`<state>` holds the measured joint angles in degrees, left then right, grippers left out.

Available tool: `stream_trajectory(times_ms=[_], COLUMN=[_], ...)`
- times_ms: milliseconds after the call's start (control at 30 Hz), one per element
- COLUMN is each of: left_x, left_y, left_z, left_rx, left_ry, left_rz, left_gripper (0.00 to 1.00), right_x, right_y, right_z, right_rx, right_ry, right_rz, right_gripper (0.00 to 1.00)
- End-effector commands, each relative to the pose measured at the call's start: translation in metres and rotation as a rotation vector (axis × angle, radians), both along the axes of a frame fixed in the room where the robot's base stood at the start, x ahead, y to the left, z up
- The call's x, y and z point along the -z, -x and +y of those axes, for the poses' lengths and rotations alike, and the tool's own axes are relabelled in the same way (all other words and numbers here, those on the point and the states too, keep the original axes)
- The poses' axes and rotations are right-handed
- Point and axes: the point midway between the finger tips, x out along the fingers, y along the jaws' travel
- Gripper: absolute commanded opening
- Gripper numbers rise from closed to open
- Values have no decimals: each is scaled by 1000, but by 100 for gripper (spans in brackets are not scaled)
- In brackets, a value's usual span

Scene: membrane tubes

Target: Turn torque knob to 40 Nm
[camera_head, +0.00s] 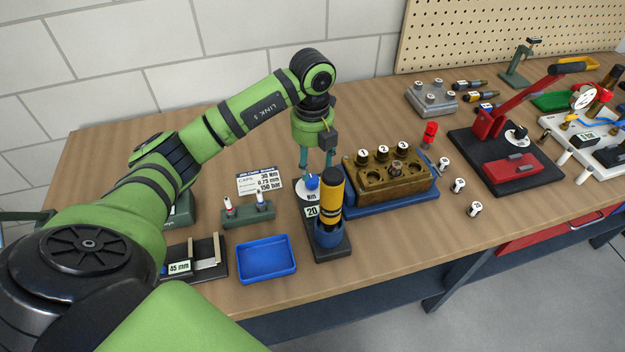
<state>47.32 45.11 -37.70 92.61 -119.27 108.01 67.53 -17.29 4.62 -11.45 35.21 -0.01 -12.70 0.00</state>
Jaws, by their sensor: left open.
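The torque knob (312,181) is blue and sits on a white round dial marked Nm, on a dark stand. A white label below it reads 20. A yellow and black upright tool (330,195) stands in a blue holder on the same stand, just right of the dial, and hides part of it. My left gripper (317,167) points down from above with its fingers apart, their tips close above the knob. I cannot tell whether the fingers touch the knob. My right gripper is not in view.
A brass block (372,193) with numbered caps on a blue base (410,201) stands close on the right. A blue tray (266,276) lies front left, and a caps card (260,181) behind. A red lever press (510,150) stands further right. The wooden table (400,250) is clear in front.

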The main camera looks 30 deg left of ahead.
Motion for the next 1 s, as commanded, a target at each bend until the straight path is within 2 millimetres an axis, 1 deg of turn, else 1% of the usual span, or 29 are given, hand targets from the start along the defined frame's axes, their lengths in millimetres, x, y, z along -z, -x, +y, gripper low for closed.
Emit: stream_trajectory(times_ms=[33,67,100,167,300,400,533,700,733,767,800,833,867,1000], left_x=[5,10,16,25,44,52,56,56,56,56,56,56,56,56], left_y=[2,2,2,1,1,1,1,1,1,1,1,1,1,1], left_z=[0,0,-1,-1,0,-1,0,0,0,0,0,0,0,-1], left_rx=[0,0,0,1,0,2,2,2,2,2,2,2,2,2], left_ry=[1,0,1,2,0,0,0,0,0,0,0,0,0,0], left_rz=[6,6,6,5,4,2,0,0,0,0,0,0,0,2], left_gripper=[56,56,56,56,56,56,56,56,48,36,20,8,1,0], right_x=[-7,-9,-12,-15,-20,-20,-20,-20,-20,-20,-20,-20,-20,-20], right_y=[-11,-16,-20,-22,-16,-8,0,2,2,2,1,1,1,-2], right_z=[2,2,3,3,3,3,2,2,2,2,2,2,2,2], right_rx=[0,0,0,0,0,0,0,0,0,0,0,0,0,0], right_ry=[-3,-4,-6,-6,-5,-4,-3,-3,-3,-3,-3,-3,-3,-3], right_rz=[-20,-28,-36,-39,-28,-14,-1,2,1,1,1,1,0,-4], right_gripper=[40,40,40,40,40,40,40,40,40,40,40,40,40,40])
